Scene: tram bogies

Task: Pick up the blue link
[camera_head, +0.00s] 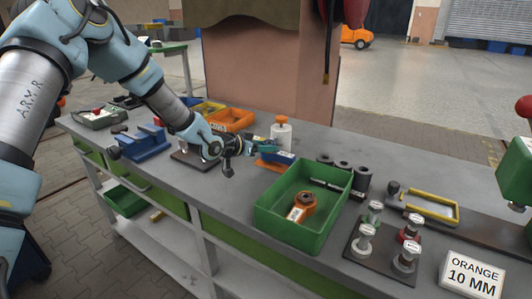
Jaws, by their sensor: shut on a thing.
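The blue link (283,157) is a small blue piece with a pale patch, just beyond my fingertips at the middle of the bench. My gripper (267,149) reaches in from the left, low over the bench, and is shut on the blue link. The fingers and the link are small here, so the exact grip is hard to see. An orange piece (267,164) shows just below the link; I cannot tell whether they touch.
A green bin (265,219) holding an orange part stands just in front. A white bottle with an orange cap (281,136) stands behind the link. Dark cylinders (361,180) stand to the right. A black plate (375,255) with several labelled pieces and an "ORANGE 10 MM" sign (472,277) are front right.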

